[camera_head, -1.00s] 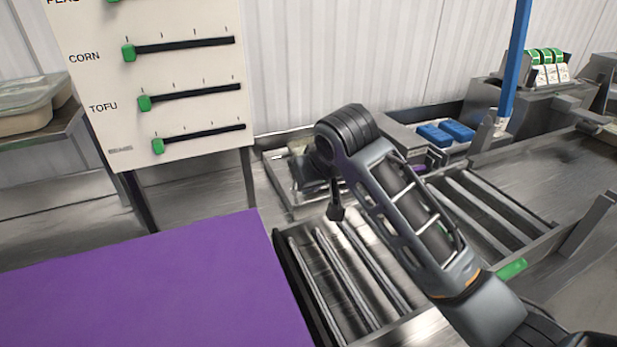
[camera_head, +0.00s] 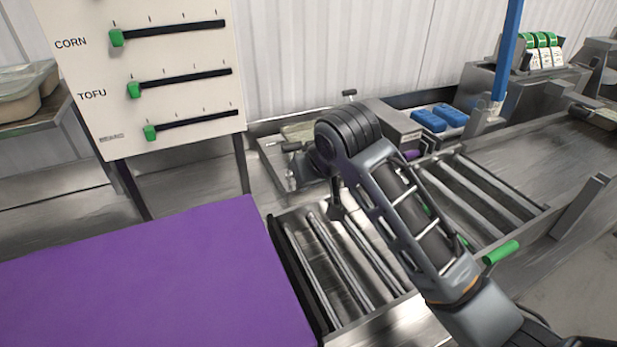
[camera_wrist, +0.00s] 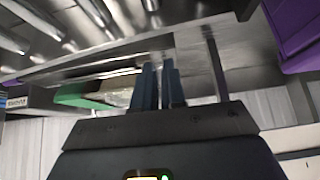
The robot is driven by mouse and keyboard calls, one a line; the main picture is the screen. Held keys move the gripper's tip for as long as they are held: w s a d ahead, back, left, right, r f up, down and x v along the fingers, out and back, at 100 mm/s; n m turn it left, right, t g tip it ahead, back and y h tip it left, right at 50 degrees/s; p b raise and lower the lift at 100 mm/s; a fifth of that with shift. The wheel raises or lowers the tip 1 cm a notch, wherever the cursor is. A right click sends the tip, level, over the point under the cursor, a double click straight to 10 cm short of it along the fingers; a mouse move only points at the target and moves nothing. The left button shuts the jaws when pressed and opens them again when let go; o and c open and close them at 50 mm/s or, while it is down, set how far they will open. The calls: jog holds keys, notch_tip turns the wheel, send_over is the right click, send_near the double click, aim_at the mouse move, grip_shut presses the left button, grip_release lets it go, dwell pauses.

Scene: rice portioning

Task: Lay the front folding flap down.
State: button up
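My gripper is hidden behind my wrist in the head view, where my arm reaches over the metal roller station. In the wrist view my gripper (camera_wrist: 159,84) shows two narrow dark blue-grey fingers close together, with only a thin gap and nothing clearly held. They point at the edge of a shiny metal surface (camera_wrist: 200,45); I cannot tell whether they touch it. I cannot pick out the front folding flap with certainty. A dark, knob-ended lever (camera_head: 336,208) hangs below my wrist above the rollers (camera_head: 335,255). A metal tray-like part (camera_head: 272,160) lies behind my wrist.
A purple board (camera_head: 150,280) fills the lower left. A slider panel (camera_head: 160,60) stands behind it. A metal rod (camera_wrist: 215,62) rises beside my fingers.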

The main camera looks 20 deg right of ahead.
jog(key=shift+s+f, duration=0.35)
jog(key=shift+s, duration=0.3)
jog(key=shift+s+f, duration=0.35)
jog(key=shift+s, duration=0.3)
jog(key=shift+s+f, duration=0.35)
jog(key=shift+s, duration=0.3)
jog(key=o, duration=1.1)
jog(key=v, duration=0.2)
jog(key=shift+s+r+p, duration=0.1)
jog(key=shift+r+p, duration=0.2)
jog(key=shift+p, duration=0.05)
jog(key=v, duration=0.4)
jog(key=shift+s+r, duration=0.15)
jog(key=shift+s, duration=0.05)
